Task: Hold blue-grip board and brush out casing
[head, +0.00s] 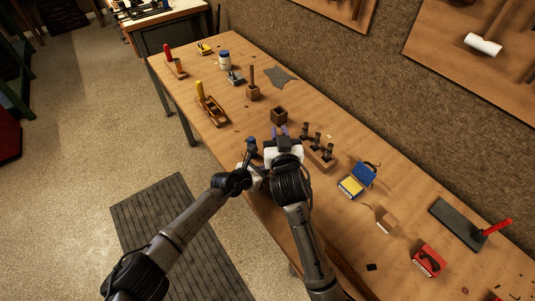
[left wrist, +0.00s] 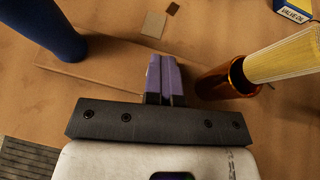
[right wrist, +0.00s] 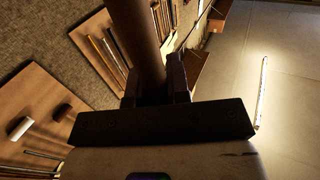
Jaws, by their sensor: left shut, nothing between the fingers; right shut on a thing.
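The blue grip (left wrist: 55,35) stands upright at the left of the left wrist view; it also shows in the head view (head: 251,143). My left gripper (left wrist: 160,75) is shut and empty between grip and casing, touching neither. My right gripper (right wrist: 158,85) is shut on the brush's brown handle (right wrist: 137,35).
A yellow-handled board (head: 210,108) is farther up. A red-handled dark board (head: 457,222) lies far right.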

